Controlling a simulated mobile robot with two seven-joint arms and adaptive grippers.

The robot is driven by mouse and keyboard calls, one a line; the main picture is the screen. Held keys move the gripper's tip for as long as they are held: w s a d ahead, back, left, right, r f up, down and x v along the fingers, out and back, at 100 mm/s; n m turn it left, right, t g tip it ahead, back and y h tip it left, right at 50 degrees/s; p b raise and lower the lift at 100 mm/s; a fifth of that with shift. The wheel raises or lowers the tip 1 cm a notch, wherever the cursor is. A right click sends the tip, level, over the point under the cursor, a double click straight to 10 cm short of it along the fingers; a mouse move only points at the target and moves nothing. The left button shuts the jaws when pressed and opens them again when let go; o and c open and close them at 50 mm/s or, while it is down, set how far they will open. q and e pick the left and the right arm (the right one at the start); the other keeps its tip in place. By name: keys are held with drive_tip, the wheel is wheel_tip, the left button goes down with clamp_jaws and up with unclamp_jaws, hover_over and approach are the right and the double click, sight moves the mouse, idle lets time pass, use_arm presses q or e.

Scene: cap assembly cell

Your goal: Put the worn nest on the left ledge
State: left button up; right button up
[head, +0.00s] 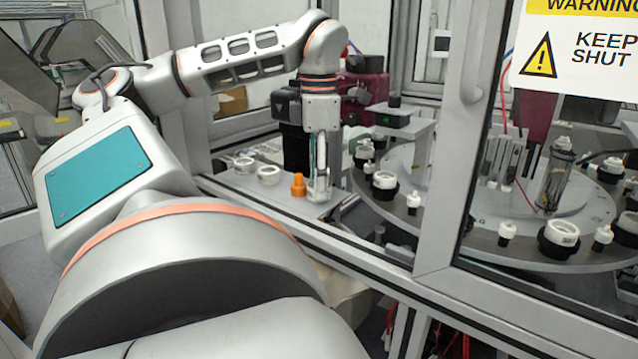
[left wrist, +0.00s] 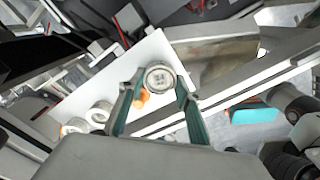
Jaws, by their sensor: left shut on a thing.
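My left gripper (head: 319,190) points down over the white ledge (head: 282,202) inside the cell opening, just right of an orange stepped part. In the left wrist view its two green-sided fingers (left wrist: 160,84) are closed on a round white nest (left wrist: 160,78) with a greyish middle. In the head view the fingers mostly hide that nest. It is low over the ledge; I cannot tell whether it touches. Wear marks on it are too small to make out. My right gripper is not in view.
Two white rings, one nearer (head: 268,175) and one farther (head: 244,165), stand on the ledge left of the orange part (head: 299,185). A rotary table (head: 400,205) with several black-and-white nests lies to the right. Frame posts (head: 445,140) and a door with a warning sign stand close by.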

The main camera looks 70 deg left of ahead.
use_arm(q)
drive_tip(key=shift+d, duration=0.1)
drive_tip(key=shift+f, duration=0.15)
drive_tip(key=shift+f, duration=0.15)
drive_tip(key=o, duration=1.1)
